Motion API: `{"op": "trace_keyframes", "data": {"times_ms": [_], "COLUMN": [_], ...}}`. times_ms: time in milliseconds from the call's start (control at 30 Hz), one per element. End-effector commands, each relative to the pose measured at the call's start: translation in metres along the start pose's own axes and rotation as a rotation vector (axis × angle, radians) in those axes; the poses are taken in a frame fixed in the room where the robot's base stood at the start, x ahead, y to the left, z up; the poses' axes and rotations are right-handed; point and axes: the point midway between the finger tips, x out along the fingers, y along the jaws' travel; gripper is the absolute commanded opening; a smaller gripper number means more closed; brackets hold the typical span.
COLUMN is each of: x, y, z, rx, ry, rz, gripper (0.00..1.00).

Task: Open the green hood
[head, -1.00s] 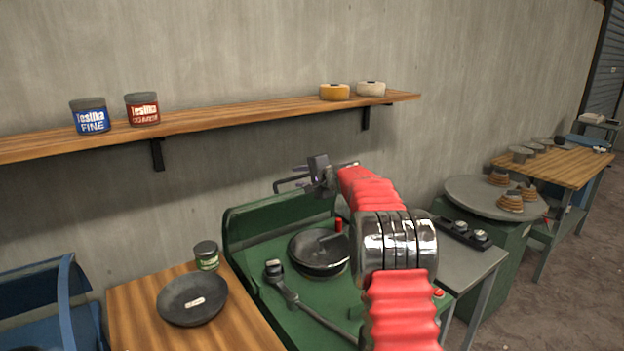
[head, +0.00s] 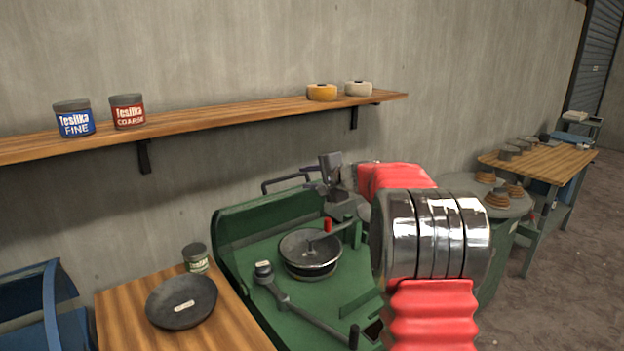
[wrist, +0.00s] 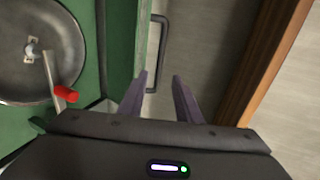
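The green hood (head: 265,216) stands raised along the back of the green machine (head: 250,250). Its dark bar handle (head: 285,181) sticks out behind its top edge. The handle also shows in the wrist view (wrist: 163,45), beside the green panel. My gripper (head: 322,172) is at the right end of the handle in the head view. In the wrist view its two fingers (wrist: 160,76) are apart, with the handle in line with the gap between them. Nothing is seen clamped, and I cannot tell whether a finger touches the handle.
A round metal plate (head: 310,248) with a red-knobbed crank sits in the machine, with a lever arm (head: 300,312) in front. A wooden shelf (head: 220,117) runs along the wall above.

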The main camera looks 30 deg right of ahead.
Motion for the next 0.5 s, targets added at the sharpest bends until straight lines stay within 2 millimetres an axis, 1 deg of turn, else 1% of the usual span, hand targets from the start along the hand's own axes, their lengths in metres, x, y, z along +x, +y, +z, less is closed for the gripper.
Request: {"op": "trace_keyframes", "data": {"times_ms": [33, 100, 200, 500], "x": [-0.006, -0.012, -0.016, -0.017], "y": [0.0, 0.0, 0.001, 0.001], "z": [0.0, 0.0, 0.0, 0.0], "rx": [0.0, 0.0, 0.0, 0.0], "ry": [0.001, 0.001, 0.001, 0.0], "rz": [0.0, 0.0, 0.0, 0.001], "gripper": [0.31, 0.31, 0.31, 0.31]}}
